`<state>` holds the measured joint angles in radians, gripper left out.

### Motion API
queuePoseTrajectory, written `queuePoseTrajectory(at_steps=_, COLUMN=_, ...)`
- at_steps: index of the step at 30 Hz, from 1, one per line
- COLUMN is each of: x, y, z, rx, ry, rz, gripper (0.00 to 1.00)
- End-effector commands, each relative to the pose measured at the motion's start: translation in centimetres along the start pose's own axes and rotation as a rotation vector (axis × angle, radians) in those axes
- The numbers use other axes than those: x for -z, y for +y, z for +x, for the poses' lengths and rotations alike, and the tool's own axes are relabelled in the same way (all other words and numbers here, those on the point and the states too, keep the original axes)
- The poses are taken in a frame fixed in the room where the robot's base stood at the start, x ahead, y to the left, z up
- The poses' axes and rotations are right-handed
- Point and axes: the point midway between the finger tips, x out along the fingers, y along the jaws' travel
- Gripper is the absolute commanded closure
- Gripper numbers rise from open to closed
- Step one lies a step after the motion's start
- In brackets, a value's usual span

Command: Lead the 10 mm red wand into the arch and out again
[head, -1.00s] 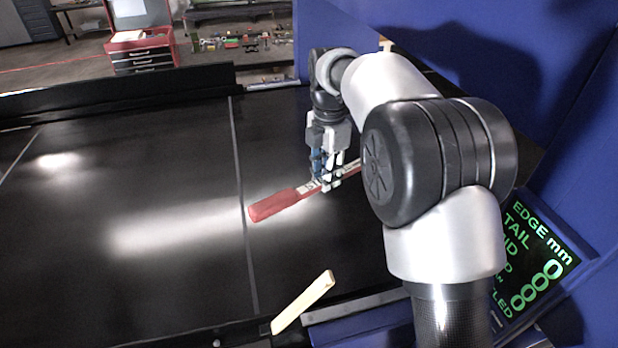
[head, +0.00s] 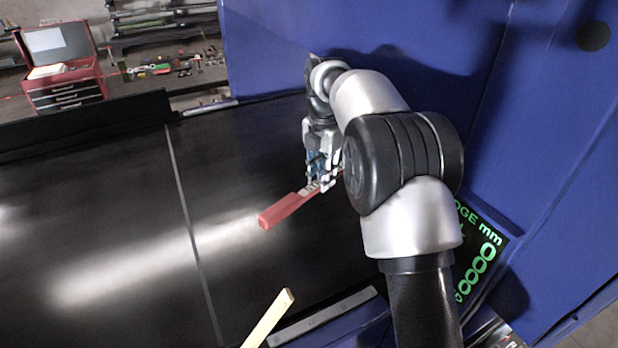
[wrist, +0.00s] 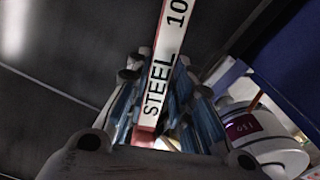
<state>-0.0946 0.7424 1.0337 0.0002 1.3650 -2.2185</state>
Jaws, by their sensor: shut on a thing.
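The wand (head: 285,210) is red at its near end and has a white section. In the wrist view the white section (wrist: 170,45) reads "STEEL 10". My gripper (head: 322,182) is shut on the wand around this lettered part and holds it over the black belt. The wand's red end points left and toward the front; its other end is hidden behind my arm in the head view. The arch (head: 275,50) is the big blue housing at the back and right. My arm hides much of its opening, so I cannot tell how far the wand reaches in.
The black belt (head: 90,215) is clear on the left and has a pale seam. A pale stick (head: 270,318) lies at the front edge. A green-lettered display (head: 478,255) is at right. A white round item with a purple label (wrist: 240,126) shows in the wrist view.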

Motion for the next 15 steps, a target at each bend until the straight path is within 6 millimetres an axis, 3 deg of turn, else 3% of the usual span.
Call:
queuePoseTrajectory(at_steps=1, x=-0.7, y=-0.3, z=0.0, rx=0.0, ry=0.0, rz=0.004, gripper=1.0)
queuePoseTrajectory(at_steps=15, x=5.5, y=2.0, z=0.0, rx=-0.001, ry=0.0, rz=-0.002, gripper=1.0)
